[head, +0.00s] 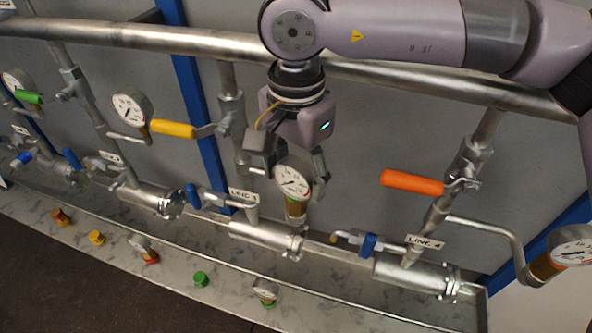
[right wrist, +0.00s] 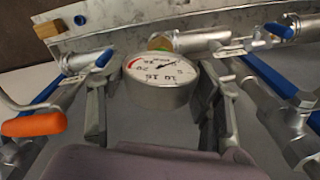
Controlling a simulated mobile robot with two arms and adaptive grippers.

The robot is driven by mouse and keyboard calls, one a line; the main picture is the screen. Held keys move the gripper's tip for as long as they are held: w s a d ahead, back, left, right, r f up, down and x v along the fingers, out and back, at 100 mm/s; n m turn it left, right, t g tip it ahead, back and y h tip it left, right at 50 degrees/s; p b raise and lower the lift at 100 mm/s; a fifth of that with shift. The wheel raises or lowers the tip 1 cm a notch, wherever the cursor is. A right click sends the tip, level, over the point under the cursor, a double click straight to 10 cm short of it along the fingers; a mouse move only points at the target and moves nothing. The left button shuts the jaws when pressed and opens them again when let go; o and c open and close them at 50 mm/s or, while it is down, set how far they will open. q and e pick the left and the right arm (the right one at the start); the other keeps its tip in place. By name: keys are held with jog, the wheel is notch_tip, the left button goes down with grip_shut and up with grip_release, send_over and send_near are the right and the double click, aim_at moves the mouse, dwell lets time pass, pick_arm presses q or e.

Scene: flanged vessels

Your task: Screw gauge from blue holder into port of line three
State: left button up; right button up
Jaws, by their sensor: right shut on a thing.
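My right gripper (head: 292,185) is shut on a round white-faced gauge (head: 293,179), with its fingers at either side of the dial. The gauge is upright in front of line three, right of the LINE 3 label (head: 243,195). A brass and green fitting (head: 296,209) shows below the dial, above the line three pipe (head: 262,235). In the right wrist view, the gauge (right wrist: 160,82) sits between the fingers, with brass behind it. I cannot tell whether the stem is in the port. A small blue ring, possibly the blue holder (right wrist: 80,20), is on the ledge. My left gripper is not in view.
An orange valve handle (head: 412,182) is to the right and a yellow one (head: 173,129) to the left. A long horizontal pipe (head: 200,42) runs behind my arm.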

jog(key=o, duration=1.5)
jog(key=shift+r, duration=0.2)
jog(key=o, duration=0.4)
jog(key=shift+f, duration=0.1)
notch_tip(320, 180, up, 12)
jog(key=shift+f, duration=0.1)
